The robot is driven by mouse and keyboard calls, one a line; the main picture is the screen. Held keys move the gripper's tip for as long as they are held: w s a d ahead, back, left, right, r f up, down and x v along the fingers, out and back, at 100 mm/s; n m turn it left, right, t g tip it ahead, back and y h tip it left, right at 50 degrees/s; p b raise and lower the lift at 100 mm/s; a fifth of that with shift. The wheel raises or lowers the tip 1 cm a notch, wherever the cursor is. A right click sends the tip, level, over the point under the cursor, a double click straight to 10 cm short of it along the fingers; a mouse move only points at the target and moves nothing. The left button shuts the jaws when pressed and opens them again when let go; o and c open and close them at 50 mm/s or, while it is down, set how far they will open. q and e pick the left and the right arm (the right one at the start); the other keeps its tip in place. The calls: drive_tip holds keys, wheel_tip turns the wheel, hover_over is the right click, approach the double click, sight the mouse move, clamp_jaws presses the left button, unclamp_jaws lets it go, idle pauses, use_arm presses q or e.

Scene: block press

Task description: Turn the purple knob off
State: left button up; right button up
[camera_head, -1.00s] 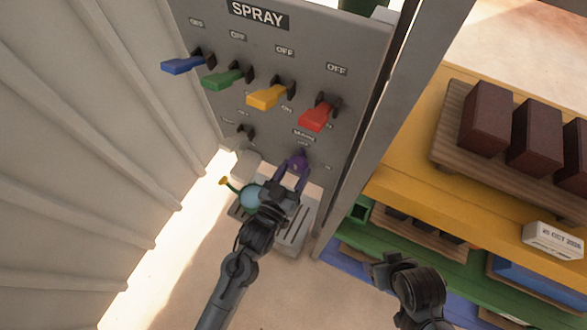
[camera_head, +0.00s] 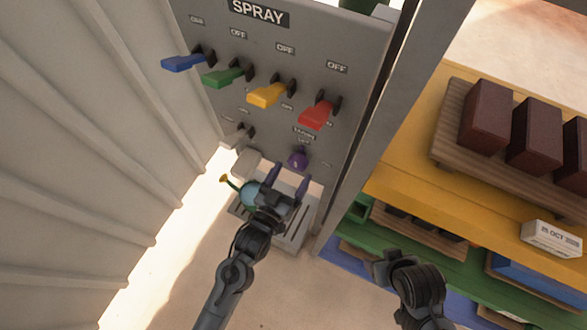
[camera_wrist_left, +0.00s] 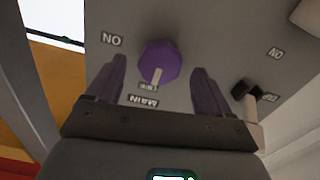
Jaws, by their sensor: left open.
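The purple knob (camera_head: 298,159) is low on the grey SPRAY panel (camera_head: 318,35). In the left wrist view the knob (camera_wrist_left: 158,60) has a pale pointer mark, aimed at a small upside-down label beside the word MAIN. That small label is hard to read. My left gripper (camera_head: 288,180) is open just below the knob, with its two purple fingers spread. In the left wrist view its fingers (camera_wrist_left: 160,75) stand on either side of the knob, apart from it. My right gripper (camera_head: 385,268) is at the lower right, away from the panel; its jaws are unclear.
Blue (camera_head: 184,63), green (camera_head: 224,77), yellow (camera_head: 268,95) and red (camera_head: 317,114) levers stick out above the knob. A light blue watering can (camera_head: 249,192) stands beside my left gripper. A shelf (camera_head: 405,190) with dark blocks is on the right.

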use_arm(q)
drive_tip(key=v, duration=0.8)
drive_tip(key=shift+s+a, duration=0.2)
drive_tip(key=shift+s, duration=0.1)
